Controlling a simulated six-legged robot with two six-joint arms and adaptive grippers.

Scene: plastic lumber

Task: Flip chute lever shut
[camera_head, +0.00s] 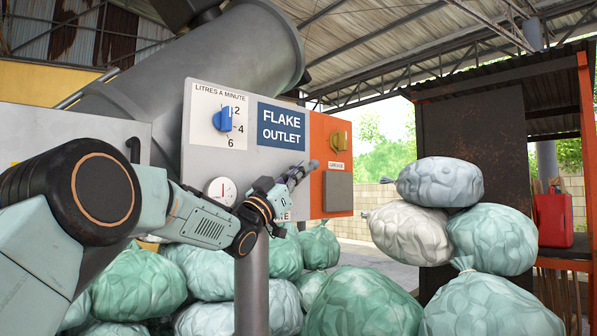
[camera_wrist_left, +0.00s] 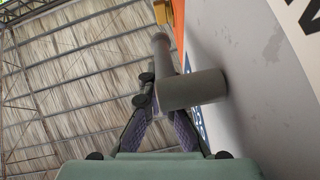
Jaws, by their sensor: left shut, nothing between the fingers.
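The grey lever (camera_wrist_left: 195,90) juts from the panel as a thick round stub in the left wrist view, with a narrower bar running from it to a rounded end. In the head view, only a grey end of it (camera_head: 313,164) shows beyond my gripper. My left gripper (camera_head: 290,180) is in front of the panel below the blue FLAKE OUTLET sign (camera_head: 281,127). In the left wrist view its fingers (camera_wrist_left: 147,95) are shut and empty, close beside the lever. I cannot tell whether they touch it. My right gripper is not in view.
The grey panel (camera_head: 170,110) also carries a blue knob (camera_head: 222,119), a gauge (camera_head: 221,191) and, on its orange part, a yellow knob (camera_head: 340,138). Filled sacks (camera_head: 365,303) lie below and right. A grey post (camera_head: 252,285) stands under the gripper.

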